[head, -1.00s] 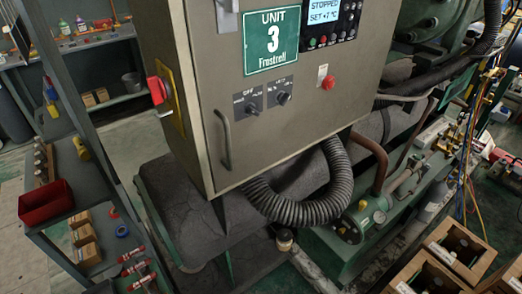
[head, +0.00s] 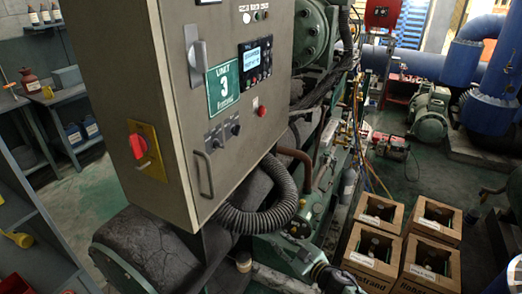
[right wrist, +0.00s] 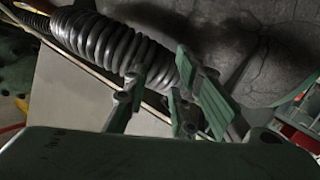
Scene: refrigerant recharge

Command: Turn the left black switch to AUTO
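Two black rotary switches sit side by side on the grey cabinet (head: 165,95), below the green UNIT 3 sign (head: 223,88). The left black switch (head: 215,143) is beside the right black switch (head: 235,129). Its labels and pointer direction are too small to read in the head view now. My right gripper (head: 322,270) is low at the bottom of the head view, below and right of the switches and well apart from them. In the right wrist view its green-padded fingers (right wrist: 165,80) are apart with nothing between them. My left gripper is out of view.
A ribbed black hose (head: 262,218) curves out below the cabinet, near my right gripper. A red rotary handle (head: 138,146) is on the cabinet's side, and a door handle (head: 204,174) is below the switches.

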